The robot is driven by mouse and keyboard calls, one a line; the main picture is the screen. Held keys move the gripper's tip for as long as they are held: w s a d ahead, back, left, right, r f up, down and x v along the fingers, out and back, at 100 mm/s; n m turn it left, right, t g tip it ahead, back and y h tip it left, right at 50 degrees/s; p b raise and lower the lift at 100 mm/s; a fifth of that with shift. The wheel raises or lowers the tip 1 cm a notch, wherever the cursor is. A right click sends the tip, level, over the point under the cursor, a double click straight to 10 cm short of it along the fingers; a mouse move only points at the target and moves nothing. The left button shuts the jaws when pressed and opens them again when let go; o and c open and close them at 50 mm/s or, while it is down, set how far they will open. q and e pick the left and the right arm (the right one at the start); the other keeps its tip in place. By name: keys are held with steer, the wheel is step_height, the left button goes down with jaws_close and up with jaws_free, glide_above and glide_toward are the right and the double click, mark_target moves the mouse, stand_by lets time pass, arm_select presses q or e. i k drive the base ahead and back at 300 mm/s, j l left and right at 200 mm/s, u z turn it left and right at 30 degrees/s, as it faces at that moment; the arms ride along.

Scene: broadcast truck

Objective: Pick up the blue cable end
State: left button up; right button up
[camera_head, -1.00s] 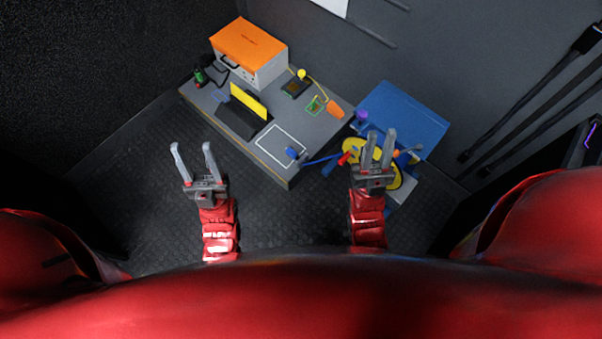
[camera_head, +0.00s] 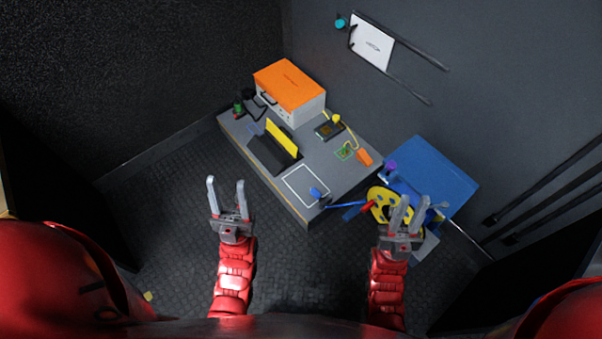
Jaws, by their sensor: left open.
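The blue cable end (camera_head: 317,193) lies on the grey workbench (camera_head: 309,214) near its front corner, beside a white outlined rectangle. A blue cable (camera_head: 345,205) runs from it to the right, toward a yellow reel (camera_head: 380,197). My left gripper (camera_head: 226,196) is open and empty, to the left of the bench and well apart from the cable end. My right gripper (camera_head: 409,213) has its fingers apart and appears empty. It is over the reel area and hides part of the reel.
On the bench stand an orange-topped case (camera_head: 290,84), a black device with a yellow panel (camera_head: 282,138), and an orange connector (camera_head: 364,157). A blue case (camera_head: 436,172) stands to the right. A white sheet (camera_head: 371,46) is on the wall. The floor left of the bench is clear.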

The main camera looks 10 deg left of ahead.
mark_target(315, 193)
steer(key=i+j+z, duration=0.6)
steer(key=z, duration=0.2)
